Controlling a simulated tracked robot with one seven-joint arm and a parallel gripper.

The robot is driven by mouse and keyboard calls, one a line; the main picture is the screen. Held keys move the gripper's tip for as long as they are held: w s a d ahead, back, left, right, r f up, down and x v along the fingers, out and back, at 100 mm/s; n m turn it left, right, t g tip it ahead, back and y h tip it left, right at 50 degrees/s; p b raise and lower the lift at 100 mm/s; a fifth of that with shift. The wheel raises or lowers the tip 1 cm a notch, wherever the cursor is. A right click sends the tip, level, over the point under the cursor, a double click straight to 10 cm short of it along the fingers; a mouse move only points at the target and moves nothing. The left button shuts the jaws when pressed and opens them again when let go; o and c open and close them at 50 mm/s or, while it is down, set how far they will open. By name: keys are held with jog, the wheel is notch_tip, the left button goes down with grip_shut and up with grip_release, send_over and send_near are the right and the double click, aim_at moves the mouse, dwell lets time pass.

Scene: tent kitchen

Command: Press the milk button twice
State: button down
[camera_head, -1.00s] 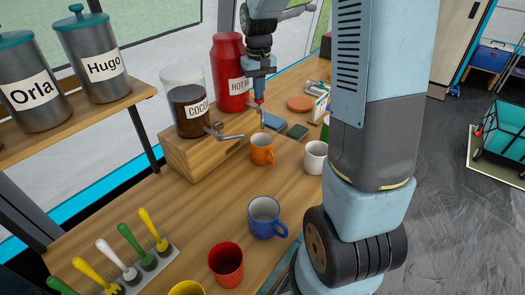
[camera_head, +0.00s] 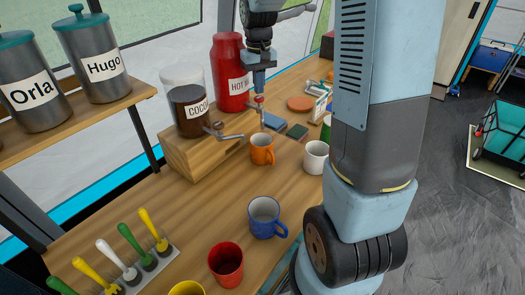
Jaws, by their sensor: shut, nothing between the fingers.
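A red canister (camera_head: 231,70) with a partly hidden label starting "HOT" stands on the wooden counter. A small red knob (camera_head: 259,99) shows at its front right, above a metal spout. I see no readable "milk" label, so I cannot tell whether this is the milk button. My gripper (camera_head: 260,89) points down just above the knob, in front of the canister. It is shut and empty. Whether its fingertips touch the knob is too small to tell.
A cocoa dispenser (camera_head: 190,110) stands on a wooden block (camera_head: 205,152). An orange mug (camera_head: 262,149), a white mug (camera_head: 315,157), a blue mug (camera_head: 264,217) and a red mug (camera_head: 226,264) stand on the counter (camera_head: 195,225). My arm hides part of the right side.

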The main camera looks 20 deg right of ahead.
jog(key=shift+r, duration=3)
jog(key=shift+s, duration=0.1)
jog(key=s+r+t, duration=0.2)
jog(key=s+r, duration=0.1)
jog(key=s, duration=1)
jog(key=s+r+t, duration=0.3)
jog(key=s, duration=1)
jog(key=shift+s+r+m+t, duration=0.3)
jog(key=shift+s+m, duration=0.1)
